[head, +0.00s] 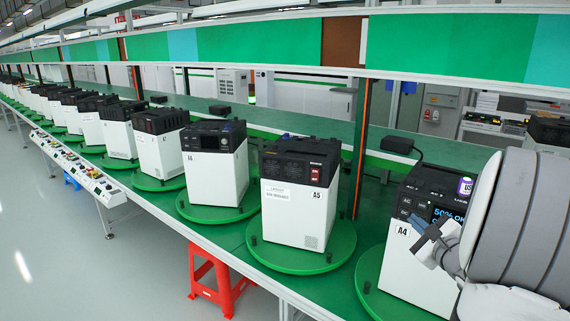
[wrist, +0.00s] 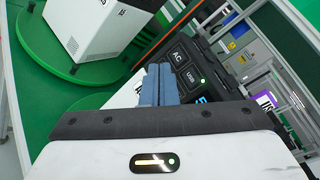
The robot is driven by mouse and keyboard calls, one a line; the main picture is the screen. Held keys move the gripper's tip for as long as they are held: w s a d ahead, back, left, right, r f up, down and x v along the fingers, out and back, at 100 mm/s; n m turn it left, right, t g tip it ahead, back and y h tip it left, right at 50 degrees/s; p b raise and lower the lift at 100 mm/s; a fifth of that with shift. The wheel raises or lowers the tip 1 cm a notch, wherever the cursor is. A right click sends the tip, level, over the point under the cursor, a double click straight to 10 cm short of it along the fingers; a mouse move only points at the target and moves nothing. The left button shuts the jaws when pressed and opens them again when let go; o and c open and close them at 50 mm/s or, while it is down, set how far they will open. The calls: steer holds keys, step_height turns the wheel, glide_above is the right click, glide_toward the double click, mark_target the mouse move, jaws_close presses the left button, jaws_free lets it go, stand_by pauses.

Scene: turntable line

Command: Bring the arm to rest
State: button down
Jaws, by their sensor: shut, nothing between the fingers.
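My gripper (head: 428,236) is at the right of the head view, in front of the upper part of the unit labelled A4 (head: 412,268). Its fingers (wrist: 158,86) are together in the wrist view, with nothing between them. The A4 unit is a white box with a black top and a lit display; my arm hides its right side. Its black panel (wrist: 205,75), with AC and USB buttons and a small green light, shows just beyond the fingers. I cannot tell whether the fingers touch it.
The A5 unit (head: 290,210) stands on a green turntable (head: 300,262) left of A4. Several similar units run along the green line to the left. A red stool (head: 218,280) stands below the line's edge. A brown post (head: 362,150) rises behind A5. Open floor (head: 100,270) lies front left.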

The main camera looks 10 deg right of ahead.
steer(key=s+a+f+n+g+y, duration=0.15)
steer(key=a+n+g+y, duration=0.4)
steer(key=a, duration=0.75)
steer(key=s+a+f+n+g+y, duration=0.1)
steer(key=s+a+n+g+y, duration=0.2)
steer(key=a+n, duration=0.75)
steer(key=s+a+f+n+g+h, duration=0.1)
steer(key=s+a+n+g+h, duration=0.1)
steer(key=s+n, duration=0.3)
steer(key=s+a+f+n+g+h, duration=0.2)
steer(key=s+n+h, duration=0.3)
steer(key=s, duration=0.3)
steer(key=shift+a+f+n+g, duration=0.15)
steer(key=shift+a+n+g, duration=0.25)
steer(key=shift+a+g, duration=0.45)
